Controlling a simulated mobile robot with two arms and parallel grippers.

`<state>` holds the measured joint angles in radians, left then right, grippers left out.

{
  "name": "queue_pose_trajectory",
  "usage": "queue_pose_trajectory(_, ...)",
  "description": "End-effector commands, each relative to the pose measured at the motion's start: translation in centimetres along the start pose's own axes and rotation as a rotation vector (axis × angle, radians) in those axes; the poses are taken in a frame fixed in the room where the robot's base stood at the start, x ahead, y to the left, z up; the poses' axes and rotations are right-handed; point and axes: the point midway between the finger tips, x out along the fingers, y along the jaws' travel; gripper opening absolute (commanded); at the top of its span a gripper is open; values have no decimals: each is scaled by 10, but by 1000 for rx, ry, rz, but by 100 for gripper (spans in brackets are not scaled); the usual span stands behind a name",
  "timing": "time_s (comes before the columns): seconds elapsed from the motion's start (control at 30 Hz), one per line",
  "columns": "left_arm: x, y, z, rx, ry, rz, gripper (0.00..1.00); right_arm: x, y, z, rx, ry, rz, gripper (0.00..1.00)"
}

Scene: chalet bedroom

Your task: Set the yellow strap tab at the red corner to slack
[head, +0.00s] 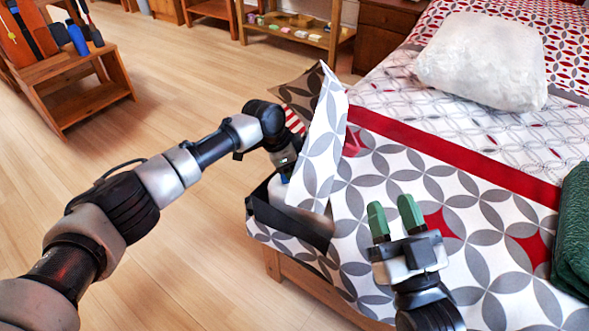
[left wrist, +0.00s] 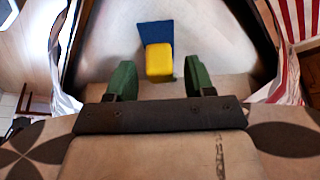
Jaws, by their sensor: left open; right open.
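The yellow tab (left wrist: 159,63) lies at the near end of a blue strip (left wrist: 155,33) on a pale surface. My left gripper (left wrist: 160,77) is open, with one green finger on each side of the tab and a visible gap to both. In the head view the left gripper is at the bed corner, mostly hidden behind a raised patterned flap (head: 322,145); the tab is hidden there. Red-and-white striped cloth (left wrist: 298,30) shows at the corner, also in the head view (head: 293,120). My right gripper (head: 395,217) is open and empty above the bedspread.
A dark-edged pale corner piece (head: 300,222) shows below the flap. A white pillow (head: 485,62) and a green folded cloth (head: 574,232) lie on the bed. A wooden bench (head: 75,75) stands at the left. The floor between is clear.

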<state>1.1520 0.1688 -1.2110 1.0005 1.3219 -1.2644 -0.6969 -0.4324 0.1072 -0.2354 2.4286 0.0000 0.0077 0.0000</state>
Motion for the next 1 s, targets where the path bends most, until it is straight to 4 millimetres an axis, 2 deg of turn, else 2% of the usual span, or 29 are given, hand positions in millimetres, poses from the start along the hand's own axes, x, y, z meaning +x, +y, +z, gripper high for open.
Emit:
queue_pose_trajectory(0.4,5,0,0,-1,0,0,52,0,-1,-6,2,45,-2,43)
queue_pose_trajectory(0.73,5,0,0,-1,1,0,1,0,-1,-5,2,44,-2,43)
queue_pose_trajectory(0.9,5,0,-1,-1,1,0,0,0,-1,-5,2,44,-2,43)
queue_pose_trajectory(1.0,7,0,-8,0,3,0,0,1,-1,-5,2,38,-2,43)
